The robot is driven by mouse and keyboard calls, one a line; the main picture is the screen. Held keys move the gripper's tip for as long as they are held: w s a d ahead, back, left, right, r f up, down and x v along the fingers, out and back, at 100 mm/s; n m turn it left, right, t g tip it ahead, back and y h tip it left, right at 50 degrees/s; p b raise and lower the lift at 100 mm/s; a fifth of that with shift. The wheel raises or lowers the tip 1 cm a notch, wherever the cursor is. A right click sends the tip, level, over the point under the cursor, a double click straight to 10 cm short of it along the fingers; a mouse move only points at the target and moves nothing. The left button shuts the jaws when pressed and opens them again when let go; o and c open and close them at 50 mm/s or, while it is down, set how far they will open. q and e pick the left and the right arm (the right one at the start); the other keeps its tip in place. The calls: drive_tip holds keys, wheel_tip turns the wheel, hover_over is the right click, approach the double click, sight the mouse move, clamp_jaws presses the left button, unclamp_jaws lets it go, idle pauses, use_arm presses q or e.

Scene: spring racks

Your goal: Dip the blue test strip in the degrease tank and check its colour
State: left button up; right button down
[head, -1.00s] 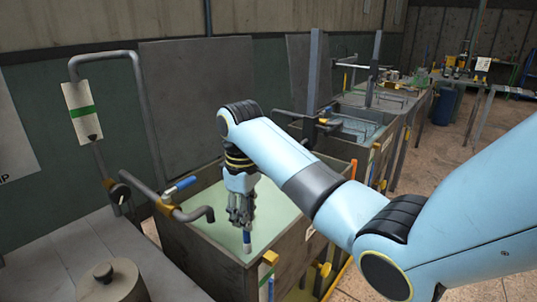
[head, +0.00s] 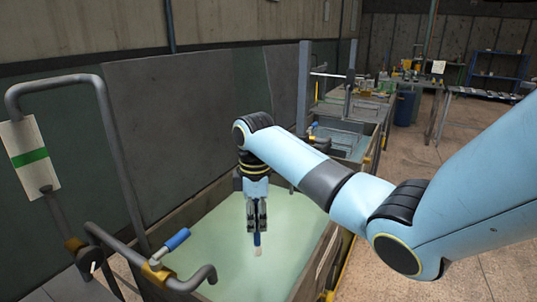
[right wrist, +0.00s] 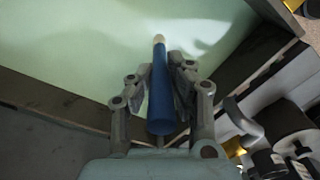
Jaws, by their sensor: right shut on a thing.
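My right gripper (head: 257,226) points down over the near tank (head: 316,262), which holds pale green liquid. It is shut on the blue test strip (head: 257,240), a slim blue stick with a whitish lower end. In the right wrist view the strip (right wrist: 158,100) lies between the fingers (right wrist: 160,72), its pale tip toward the green liquid (right wrist: 70,40). I cannot tell whether the tip touches the liquid. No colour change shows on the tip. My left gripper is out of view.
A bent pipe with a blue-handled valve (head: 175,242) reaches over the tank's near left side. A card with a green band (head: 30,157) hangs at the left. More tanks (head: 345,140) stand behind, with uprights. Open floor (head: 470,170) lies to the right.

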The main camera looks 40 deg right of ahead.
use_arm(q)
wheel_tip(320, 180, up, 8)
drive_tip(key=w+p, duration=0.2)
drive_tip(key=p, duration=0.4)
use_arm(e)
drive_tip(key=d+r+n, duration=0.2)
drive_tip(key=d+r, duration=0.1)
drive_tip(key=r, duration=0.4)
use_arm(q)
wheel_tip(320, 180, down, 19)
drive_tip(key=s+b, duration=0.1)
drive_tip(key=b, duration=1.8)
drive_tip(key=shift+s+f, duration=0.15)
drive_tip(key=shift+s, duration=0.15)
use_arm(e)
wheel_tip(320, 180, down, 18)
drive_tip(key=shift+s+d, duration=0.15)
drive_tip(key=shift+s, duration=0.15)
drive_tip(key=shift+f, duration=0.1)
use_arm(q)
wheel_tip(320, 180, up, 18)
drive_tip(key=p, duration=1.8)
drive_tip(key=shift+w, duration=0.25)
use_arm(e)
wheel_tip(320, 180, up, 16)
